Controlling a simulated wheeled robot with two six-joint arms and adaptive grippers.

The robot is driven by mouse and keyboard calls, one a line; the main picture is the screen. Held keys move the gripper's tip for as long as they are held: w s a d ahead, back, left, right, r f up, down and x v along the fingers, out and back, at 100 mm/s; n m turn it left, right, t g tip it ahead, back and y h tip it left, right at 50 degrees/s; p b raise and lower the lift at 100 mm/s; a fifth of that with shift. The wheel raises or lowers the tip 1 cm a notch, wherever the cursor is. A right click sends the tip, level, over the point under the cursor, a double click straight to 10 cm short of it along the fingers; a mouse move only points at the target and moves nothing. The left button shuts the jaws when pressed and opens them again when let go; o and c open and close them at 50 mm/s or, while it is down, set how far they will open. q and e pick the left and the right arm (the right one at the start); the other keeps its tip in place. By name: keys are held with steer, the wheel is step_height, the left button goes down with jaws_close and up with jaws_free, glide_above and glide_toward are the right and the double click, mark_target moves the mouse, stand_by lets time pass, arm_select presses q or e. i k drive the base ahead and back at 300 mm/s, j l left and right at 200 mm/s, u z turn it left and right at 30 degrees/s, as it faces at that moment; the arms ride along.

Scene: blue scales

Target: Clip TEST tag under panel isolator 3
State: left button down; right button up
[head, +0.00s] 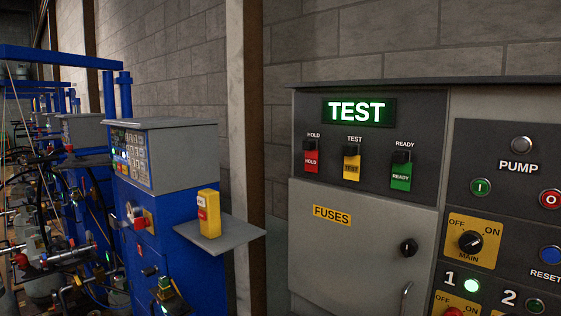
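The yellow TEST tag (351,169) hangs from a black clip below the TEST label on the grey panel (306,240). A red HOLD tag (311,162) hangs to its left and a green READY tag (401,176) to its right. A sign (358,112) above them is lit green and reads TEST. Isolators numbered 1 and 2 are cut off at the bottom right, below the yellow MAIN switch (471,241). No isolator marked 3 shows in this view. Neither of my grippers is in view.
A blue machine (160,215) with a grey control box stands left of the panel. Its grey shelf (235,238) sticks out and bears a yellow device (208,213). A pale post (243,150) stands between machine and panel. Pipes and cables crowd the far left.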

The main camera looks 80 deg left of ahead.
mark_target(352, 171)
steer(key=u, duration=2)
steer(key=z, duration=1.3)
steer(key=u, duration=1.3)
steer(key=i+j+z, duration=0.1)
steer(key=j, duration=0.7)
steer(key=i+j+z, duration=0.15)
steer(key=j, duration=0.65)
steer(key=i+j+z, duration=0.1)
steer(key=j, duration=0.75)
steer(key=i+j+z, duration=0.15)
steer(key=j, duration=0.7)
